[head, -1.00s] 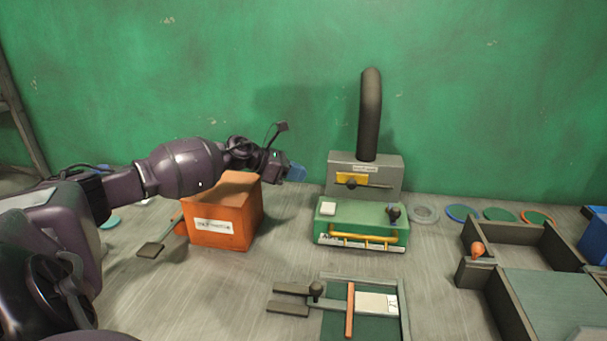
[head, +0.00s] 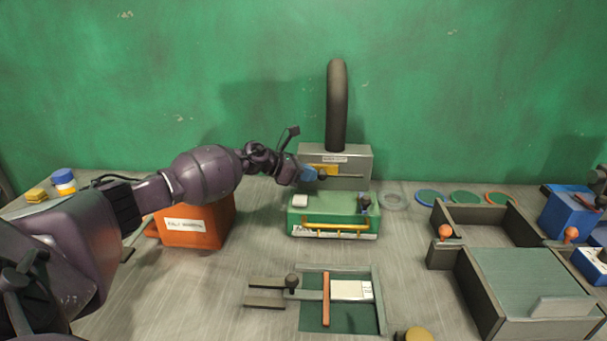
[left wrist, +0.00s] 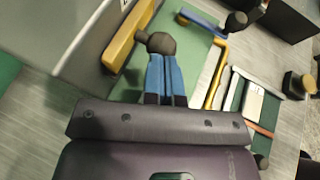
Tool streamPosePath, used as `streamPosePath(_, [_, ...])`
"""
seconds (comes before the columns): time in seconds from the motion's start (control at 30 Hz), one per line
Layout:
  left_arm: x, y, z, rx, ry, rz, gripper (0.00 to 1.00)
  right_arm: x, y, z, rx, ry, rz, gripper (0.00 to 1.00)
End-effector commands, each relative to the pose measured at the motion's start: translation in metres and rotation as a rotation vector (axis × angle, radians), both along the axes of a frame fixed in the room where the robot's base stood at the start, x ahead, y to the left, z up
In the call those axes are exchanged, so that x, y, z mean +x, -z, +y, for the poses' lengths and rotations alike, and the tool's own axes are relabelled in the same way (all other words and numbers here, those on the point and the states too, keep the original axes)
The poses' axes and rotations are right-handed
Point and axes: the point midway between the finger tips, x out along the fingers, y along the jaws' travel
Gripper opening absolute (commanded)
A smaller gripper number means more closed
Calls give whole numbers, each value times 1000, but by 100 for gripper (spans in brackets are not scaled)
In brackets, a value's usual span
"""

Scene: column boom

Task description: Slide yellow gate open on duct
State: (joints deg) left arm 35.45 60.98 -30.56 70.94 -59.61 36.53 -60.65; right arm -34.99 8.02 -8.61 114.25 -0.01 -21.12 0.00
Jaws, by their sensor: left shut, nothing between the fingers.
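The duct is a grey box (head: 350,160) with a black hose (head: 337,105) rising from its top, at the back of the bench. The yellow gate (head: 325,167) sits in the left part of its front slot, partly covered by my left gripper. My left gripper (head: 308,174) is shut, with blue fingers and nothing between them, at the left side of the gate's dark knob. In the left wrist view, the yellow gate (left wrist: 119,38) carries the round dark knob (left wrist: 161,43). The shut fingertips (left wrist: 166,58) are right at the knob; contact is unclear. My right gripper is not in view.
A green box (head: 330,212) with a yellow bar handle stands in front of the duct, below my gripper. An orange box (head: 195,222) is under my left arm. A sliding-latch panel (head: 312,315) lies nearer. Coloured rings and dark-walled trays (head: 465,285) are at right.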

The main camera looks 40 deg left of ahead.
Motion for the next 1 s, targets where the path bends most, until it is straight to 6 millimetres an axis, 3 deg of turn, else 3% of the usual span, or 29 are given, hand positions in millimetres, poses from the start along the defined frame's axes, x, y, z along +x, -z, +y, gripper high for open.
streamPosePath(0.27, [2, 0, -3, 0, 1, -1, 0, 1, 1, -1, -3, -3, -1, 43])
streamPosePath(0.67, [37, 0, -62, -1, 2, 0, 0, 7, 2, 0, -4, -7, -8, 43])
streamPosePath(1.0, [40, 0, -66, 0, 1, 0, 0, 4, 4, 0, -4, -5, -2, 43])
